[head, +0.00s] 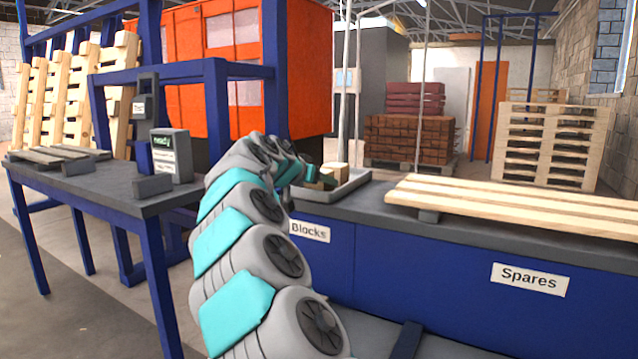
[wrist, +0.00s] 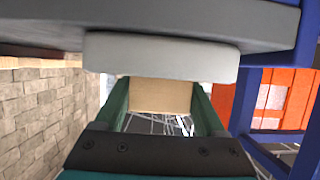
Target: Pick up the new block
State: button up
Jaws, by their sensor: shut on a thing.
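My gripper (wrist: 162,108) is shut on a tan wooden block (wrist: 160,94), which sits between its two green fingers in the wrist view. In the head view my arm reaches to the grey tray (head: 349,187) above the "Blocks" label, and my gripper (head: 314,175) is partly hidden behind the arm. Tan wood (head: 335,167) shows at the fingers there, but I cannot tell how many blocks it is. The pale tray edge (wrist: 160,56) lies close to the block in the wrist view. I cannot tell whether the block still touches the tray.
Pale planks (head: 520,205) lie on the blue counter (head: 420,262) to the right, above the "Spares" label. A dark table (head: 135,190) on the left carries a small box with a green screen (head: 170,153) and slatted wood. Stacked pallets (head: 550,143) stand behind.

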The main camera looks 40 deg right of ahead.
jog(key=shift+c, duration=1.1)
jog(key=shift+r, duration=0.15)
